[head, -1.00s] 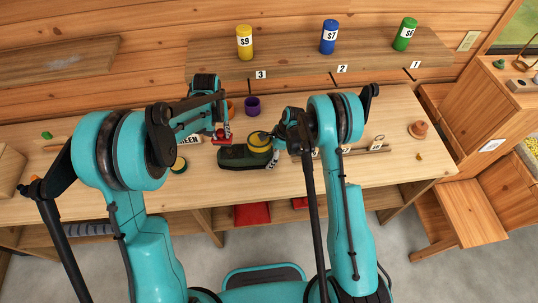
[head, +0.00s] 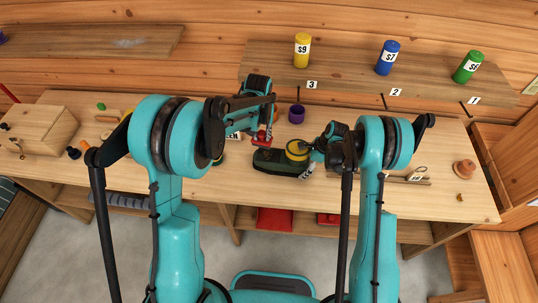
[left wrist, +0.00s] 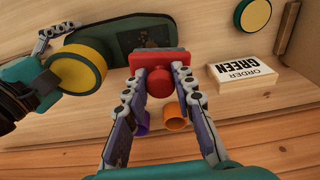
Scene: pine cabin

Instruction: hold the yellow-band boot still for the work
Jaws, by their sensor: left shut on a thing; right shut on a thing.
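The dark green boot (head: 270,159) with its round yellow band (head: 297,149) lies on the bench. It also shows at the top of the left wrist view (left wrist: 120,36), with brownish marks on its side. My right gripper (head: 309,160) is shut on the boot at the banded end; its fingers are partly hidden. My left gripper (left wrist: 158,78) is shut on the round knob of a red block-shaped tool (left wrist: 160,58). The red tool is right by the boot's other end; I cannot tell whether they touch.
A purple cup (head: 296,114) and an orange cup (left wrist: 175,117) stand behind the boot. A GREEN order card (left wrist: 243,74) and a yellow round tin (left wrist: 253,14) are nearby. A wooden box (head: 40,131) sits far left. Cylinders stand on the back shelf (head: 350,78).

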